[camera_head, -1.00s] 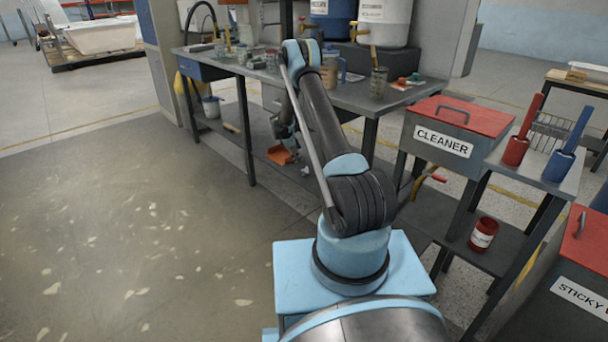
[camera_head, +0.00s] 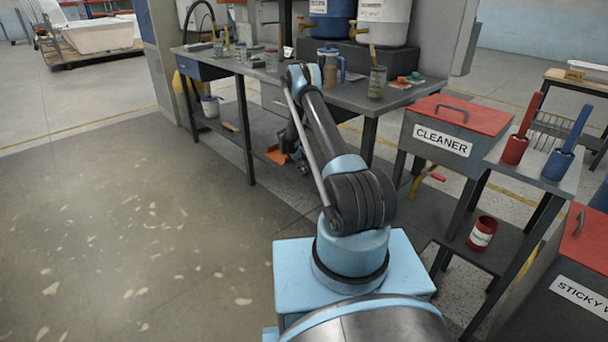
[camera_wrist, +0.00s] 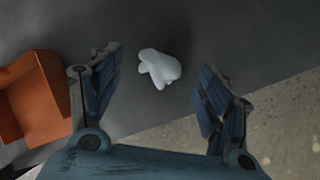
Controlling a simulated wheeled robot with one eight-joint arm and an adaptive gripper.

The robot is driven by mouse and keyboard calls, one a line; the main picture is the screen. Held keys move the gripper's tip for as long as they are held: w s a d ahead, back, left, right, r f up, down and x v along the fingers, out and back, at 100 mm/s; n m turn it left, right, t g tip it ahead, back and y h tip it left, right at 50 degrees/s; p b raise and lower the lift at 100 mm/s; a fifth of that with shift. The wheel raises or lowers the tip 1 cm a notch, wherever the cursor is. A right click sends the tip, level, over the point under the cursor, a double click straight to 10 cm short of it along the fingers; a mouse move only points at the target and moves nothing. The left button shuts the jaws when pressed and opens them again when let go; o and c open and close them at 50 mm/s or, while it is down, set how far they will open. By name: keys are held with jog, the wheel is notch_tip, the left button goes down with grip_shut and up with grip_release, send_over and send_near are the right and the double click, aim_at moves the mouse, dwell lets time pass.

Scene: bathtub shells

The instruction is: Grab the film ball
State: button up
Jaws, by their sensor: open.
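The film ball (camera_wrist: 158,68) is a small crumpled white lump on the dark grey shelf surface. It shows in the wrist view, near the top middle. My gripper (camera_wrist: 160,88) is open, with one dark finger on each side of the picture and the ball in the gap between them, slightly beyond the fingertips' middle. No finger visibly touches the ball. In the head view my arm reaches to the workbench, and my gripper (camera_head: 301,163) is partly hidden beside its lower shelf. I cannot make out the ball in the head view.
An orange dustpan-like object (camera_wrist: 38,98) lies close to the left finger; it also shows in the head view (camera_head: 277,155). The shelf edge (camera_wrist: 215,106) runs at lower right, with floor beyond. The workbench top (camera_head: 345,94) above holds jars and tools. A CLEANER bin (camera_head: 443,139) stands to the right.

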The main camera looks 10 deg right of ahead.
jog(key=x, duration=0.4)
jog(key=shift+d, duration=0.1)
jog(key=c, duration=1.1)
